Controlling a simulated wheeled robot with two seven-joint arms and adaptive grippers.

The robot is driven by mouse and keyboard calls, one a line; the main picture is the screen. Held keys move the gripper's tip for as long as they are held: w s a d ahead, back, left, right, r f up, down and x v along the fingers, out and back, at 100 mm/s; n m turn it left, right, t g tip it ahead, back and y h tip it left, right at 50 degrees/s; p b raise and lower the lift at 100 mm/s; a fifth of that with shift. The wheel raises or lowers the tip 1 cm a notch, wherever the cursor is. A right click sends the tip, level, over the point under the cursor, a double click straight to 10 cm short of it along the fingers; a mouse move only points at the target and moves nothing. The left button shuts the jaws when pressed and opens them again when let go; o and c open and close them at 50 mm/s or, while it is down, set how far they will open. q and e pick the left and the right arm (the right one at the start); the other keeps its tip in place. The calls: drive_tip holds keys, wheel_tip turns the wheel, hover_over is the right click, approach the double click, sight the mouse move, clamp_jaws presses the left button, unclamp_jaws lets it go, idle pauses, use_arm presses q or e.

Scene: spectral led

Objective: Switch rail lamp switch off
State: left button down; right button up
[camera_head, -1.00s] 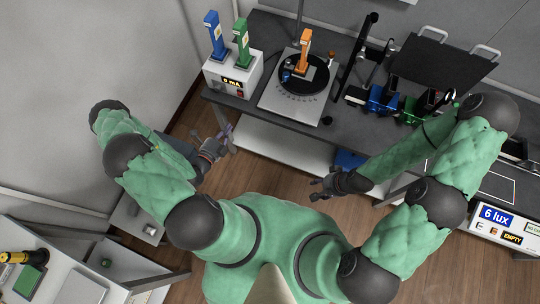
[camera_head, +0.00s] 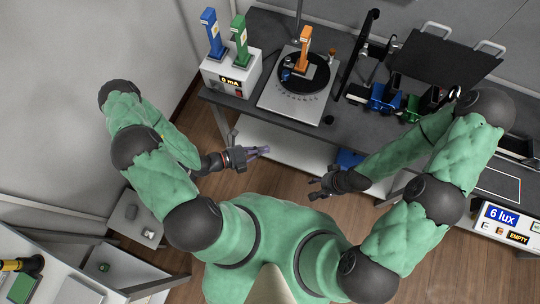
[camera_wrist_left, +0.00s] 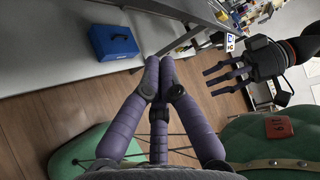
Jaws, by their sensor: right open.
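No part is clearly marked as the rail lamp switch. A white box (camera_head: 216,78) with a "0 mA" display stands at the bench's left end, and a small red control (camera_head: 238,93) sits on its front. A black rail (camera_head: 357,50) stands on the bench. My left gripper (camera_head: 264,151) is empty, in front of the bench and apart from the box; its purple fingers meet at the tips in the left wrist view (camera_wrist_left: 160,64). My right gripper (camera_head: 316,188) is open and empty to its right, and its spread fingers also show in the left wrist view (camera_wrist_left: 222,78).
Blue (camera_head: 211,34) and green (camera_head: 239,40) upright units stand on the box. An orange unit (camera_head: 304,50) stands on a turntable (camera_head: 284,101). Blue and green devices (camera_head: 385,98) lie right of the rail. A blue toolbox (camera_wrist_left: 113,41) sits on the lower shelf. Floor before the bench is clear.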

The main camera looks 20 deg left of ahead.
use_arm(q)
drive_tip(key=s+d+f+m+g+h+b, duration=0.1)
drive_tip(key=s+d+m+g, duration=0.4)
drive_tip(key=s+m+g, duration=0.1)
drive_tip(key=shift+f+m+h, duration=0.2)
drive_tip(key=shift+m+h, duration=0.1)
drive_tip(key=shift+m, duration=0.6)
drive_tip(key=shift+s, duration=0.1)
idle(0.3)
drive_tip(key=s+f+m+g+y+b, duration=0.45)
drive_tip(key=s+f+m+g, duration=0.35)
drive_tip(key=m, duration=0.7)
drive_tip(key=w+a+f+m+t+y+b, duration=0.2)
drive_tip(key=w+m+t+y, duration=0.2)
drive_tip(key=m, duration=1)
drive_tip(key=w+y, duration=0.1)
drive_tip(key=w, duration=0.2)
drive_tip(key=shift+t+b, duration=0.3)
drive_tip(key=shift+t, duration=0.1)
